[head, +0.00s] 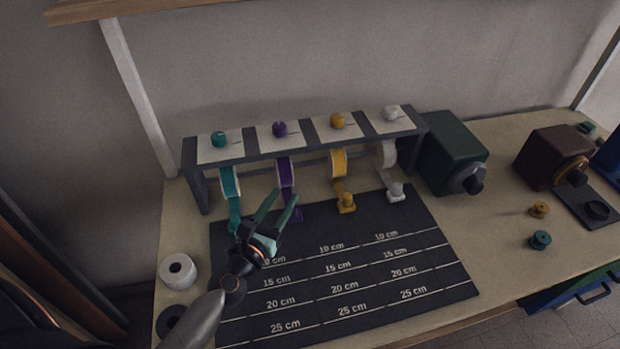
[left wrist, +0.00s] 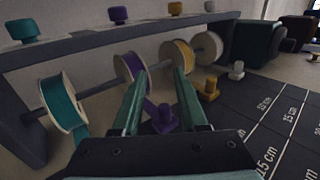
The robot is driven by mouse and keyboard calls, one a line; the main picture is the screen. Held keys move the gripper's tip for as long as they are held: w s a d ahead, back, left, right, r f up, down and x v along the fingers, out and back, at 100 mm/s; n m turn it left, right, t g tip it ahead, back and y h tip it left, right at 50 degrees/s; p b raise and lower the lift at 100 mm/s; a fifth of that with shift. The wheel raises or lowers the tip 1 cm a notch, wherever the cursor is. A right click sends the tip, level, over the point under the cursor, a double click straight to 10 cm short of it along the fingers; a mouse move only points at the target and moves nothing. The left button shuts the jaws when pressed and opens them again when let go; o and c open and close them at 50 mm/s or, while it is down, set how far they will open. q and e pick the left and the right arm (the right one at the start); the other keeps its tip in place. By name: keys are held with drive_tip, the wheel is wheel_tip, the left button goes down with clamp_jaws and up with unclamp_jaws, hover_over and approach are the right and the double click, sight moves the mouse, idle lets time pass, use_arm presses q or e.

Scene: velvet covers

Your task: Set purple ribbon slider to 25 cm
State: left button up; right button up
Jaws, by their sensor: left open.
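The purple ribbon slider (head: 295,215) stands at the back edge of the dark measuring mat (head: 432,212), below the purple spool (head: 286,172). Its ribbon runs down from the spool to it. The mat has white lines marked 10, 15, 20 and 25 cm, and the slider is behind the 10 cm line. My left gripper (head: 280,203) is open and empty, just left of the slider in the head view. In the left wrist view the purple slider (left wrist: 166,118) shows between the open fingers (left wrist: 160,78), apparently not gripped. My right gripper is not in view.
A grey rack (head: 262,155) holds the spools, with coloured knobs on top. The yellow slider (head: 346,204) and white slider (head: 396,192) stand to the right; the teal ribbon (head: 234,210) hangs left. A white roll (head: 177,271) is left of the mat. The mat's right part is clear.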

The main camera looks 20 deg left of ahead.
use_arm(q)
wheel_tip(320, 180, down, 8)
drive_tip(key=b, duration=0.5)
drive_tip(key=shift+w+f, duration=0.1)
drive_tip(key=shift+w, duration=0.05)
drive_tip(key=w, duration=0.6)
drive_tip(key=shift+w+r+p, duration=0.15)
drive_tip(key=shift+r+p, duration=0.05)
drive_tip(key=shift+p, duration=0.15)
drive_tip(key=shift+w, duration=0.65)
clamp_jaws()
